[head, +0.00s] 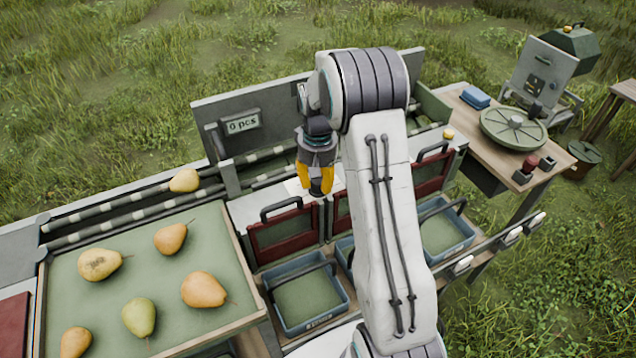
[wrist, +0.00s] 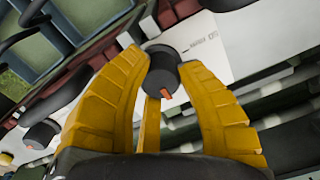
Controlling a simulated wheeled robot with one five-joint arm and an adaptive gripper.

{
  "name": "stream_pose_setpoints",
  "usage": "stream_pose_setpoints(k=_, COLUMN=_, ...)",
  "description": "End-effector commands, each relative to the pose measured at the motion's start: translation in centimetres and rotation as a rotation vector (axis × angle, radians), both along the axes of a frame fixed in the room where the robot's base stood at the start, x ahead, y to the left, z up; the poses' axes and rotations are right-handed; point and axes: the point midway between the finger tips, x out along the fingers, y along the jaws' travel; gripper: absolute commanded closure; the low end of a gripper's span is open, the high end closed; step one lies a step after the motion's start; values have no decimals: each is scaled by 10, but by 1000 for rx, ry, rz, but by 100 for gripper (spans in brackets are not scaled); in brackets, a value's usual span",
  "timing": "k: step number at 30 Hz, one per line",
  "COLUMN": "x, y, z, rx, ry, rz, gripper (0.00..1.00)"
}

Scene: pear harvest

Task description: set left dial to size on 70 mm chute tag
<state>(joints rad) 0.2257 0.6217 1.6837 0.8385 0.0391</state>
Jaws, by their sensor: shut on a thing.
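A dark round dial (wrist: 163,72) with an orange pointer mark sits on a white panel (wrist: 245,35) in the wrist view. My gripper (wrist: 160,64) has its yellow fingers closed around this dial, one on each side. The orange mark faces the bottom of the wrist view. In the head view my gripper (head: 316,186) points down at the pale panel top above the red chute doors, and the dial is mostly hidden by the fingers. A second dark dial (wrist: 41,134) shows at the left of the wrist view. Small print by the held dial is too blurred to read. I cannot make out a 70 mm tag.
A green-lined tray (head: 215,250) with several pears lies at the left. One pear (head: 185,180) rests on the rollers. A display (head: 242,123) reads "0 pcs". Red doors (head: 285,232) with black handles and blue crates (head: 310,322) stand below the panel. A wooden table (head: 545,165) is at the right.

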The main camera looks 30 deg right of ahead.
Motion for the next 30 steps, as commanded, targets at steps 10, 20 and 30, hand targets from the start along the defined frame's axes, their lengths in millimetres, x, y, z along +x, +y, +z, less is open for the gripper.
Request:
stream_pose_setpoints(k=10, x=1, y=-1, z=-1, rx=-1, ry=-5, rz=-294, gripper=99)
stream_pose_setpoints(k=20, x=1, y=-2, z=-1, rx=0, ry=-7, rz=-466, gripper=99)
stream_pose_setpoints(k=30, x=2, y=-2, z=0, rx=-1, ry=-8, rz=-524, gripper=99)
